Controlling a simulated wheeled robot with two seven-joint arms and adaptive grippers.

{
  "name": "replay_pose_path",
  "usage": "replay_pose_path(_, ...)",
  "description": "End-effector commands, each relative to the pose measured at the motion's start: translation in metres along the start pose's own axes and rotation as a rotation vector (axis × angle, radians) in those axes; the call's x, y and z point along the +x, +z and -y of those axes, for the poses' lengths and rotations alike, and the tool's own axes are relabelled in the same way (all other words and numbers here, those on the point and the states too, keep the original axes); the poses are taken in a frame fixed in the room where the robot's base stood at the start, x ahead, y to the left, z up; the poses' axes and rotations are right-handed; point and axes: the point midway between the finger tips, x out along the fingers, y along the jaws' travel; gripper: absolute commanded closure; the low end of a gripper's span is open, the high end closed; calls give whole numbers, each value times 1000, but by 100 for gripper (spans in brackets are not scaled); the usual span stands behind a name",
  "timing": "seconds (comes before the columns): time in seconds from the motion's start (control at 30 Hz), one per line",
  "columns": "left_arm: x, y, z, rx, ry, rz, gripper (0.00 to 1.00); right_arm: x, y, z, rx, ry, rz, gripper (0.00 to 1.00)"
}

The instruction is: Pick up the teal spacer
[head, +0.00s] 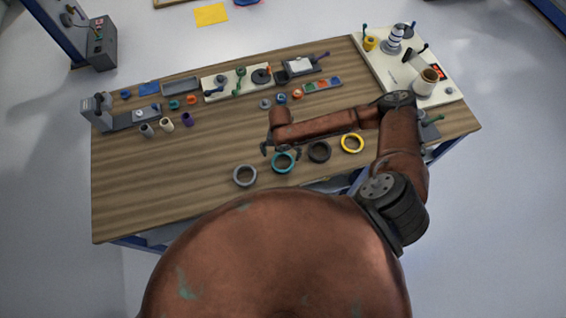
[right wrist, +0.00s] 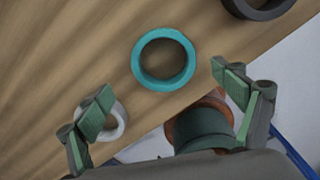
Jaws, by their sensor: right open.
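The teal spacer (head: 284,171) is a ring lying flat near the front edge of the wooden table, between a grey ring and a black ring. In the right wrist view the teal spacer (right wrist: 163,84) is whole and clear, just ahead of the gap between my fingers. My right gripper (head: 281,151) is over the teal spacer in the head view. In the right wrist view my right gripper (right wrist: 164,92) is open, its green-padded fingers spread wide with nothing between them. My left gripper is not in view.
The grey ring (head: 244,185) lies left of the teal spacer. The black ring (head: 319,161) and a yellow ring (head: 352,152) lie to its right. Small parts and trays stand along the back of the table (head: 150,200). A white panel (head: 372,62) is at the right. The front left is clear.

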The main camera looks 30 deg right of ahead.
Motion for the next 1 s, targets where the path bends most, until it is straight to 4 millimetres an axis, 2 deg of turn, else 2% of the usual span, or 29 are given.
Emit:
replay_pose_path(0.5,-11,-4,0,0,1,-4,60,63,4,7,2,1,-1,13)
replay_pose_path(0.8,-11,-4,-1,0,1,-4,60,68,4,6,1,2,0,13)
replay_pose_path(1.0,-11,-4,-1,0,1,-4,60,67,4,6,1,2,0,26)
